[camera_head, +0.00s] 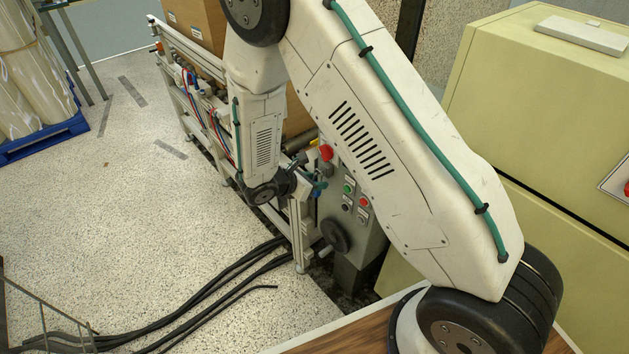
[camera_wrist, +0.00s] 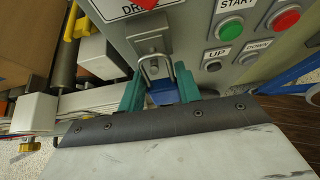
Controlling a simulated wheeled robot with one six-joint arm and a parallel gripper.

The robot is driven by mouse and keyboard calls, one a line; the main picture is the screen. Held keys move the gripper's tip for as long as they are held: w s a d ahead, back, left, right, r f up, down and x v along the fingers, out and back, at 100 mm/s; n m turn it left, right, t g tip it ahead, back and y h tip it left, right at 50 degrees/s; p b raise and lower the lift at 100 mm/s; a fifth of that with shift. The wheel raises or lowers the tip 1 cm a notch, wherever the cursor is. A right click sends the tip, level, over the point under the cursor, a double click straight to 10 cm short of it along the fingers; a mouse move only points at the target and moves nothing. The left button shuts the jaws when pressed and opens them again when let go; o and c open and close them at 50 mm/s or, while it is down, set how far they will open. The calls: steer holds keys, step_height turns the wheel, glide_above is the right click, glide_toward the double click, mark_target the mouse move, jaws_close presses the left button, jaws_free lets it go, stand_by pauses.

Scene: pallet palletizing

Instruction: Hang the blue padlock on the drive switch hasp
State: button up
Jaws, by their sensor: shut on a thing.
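My gripper (camera_wrist: 160,90) has its two teal fingers shut on the blue padlock (camera_wrist: 162,93), one on each side of the body. The padlock is upright, with its grey metal shackle pointing up toward the control box. The drive switch hasp (camera_wrist: 150,45) is a grey metal piece on the box face, under a partly cut-off "DR…" label. The shackle overlaps the hasp's lower end; I cannot tell whether it passes through. In the head view my gripper (camera_head: 317,187) is at the left side of the box, and the padlock is too small there to make out clearly.
The control box (camera_head: 363,237) has start, up and down buttons close to the right of my gripper. A conveyor frame (camera_head: 297,225) stands close on the left. A cream cabinet (camera_head: 540,130) is at the right. Black cables (camera_head: 225,285) lie on the floor.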

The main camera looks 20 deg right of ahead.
steer(key=o, duration=1)
steer(key=shift+o, duration=0.2)
steer(key=v, duration=0.8)
steer(key=s+d+r+m+y, duration=0.2)
steer(key=s+r+m+y, duration=0.1)
steer(key=s+r+m, duration=0.4)
steer(key=s+d+r+m+g+y, duration=0.1)
steer(key=s+d+r+m+y, duration=0.2)
steer(key=s+r+m, duration=0.4)
steer(key=s+d+r+m+g+y, duration=0.1)
steer(key=s+d+r+m+y, duration=0.2)
steer(key=s+r, duration=1.1)
steer(key=m+y, duration=0.2)
steer(key=m, duration=0.2)
steer(key=shift+d+r+m, duration=0.2)
steer(key=shift+r+m, duration=0.1)
steer(key=shift+r, duration=0.05)
steer(key=shift+s, duration=0.15)
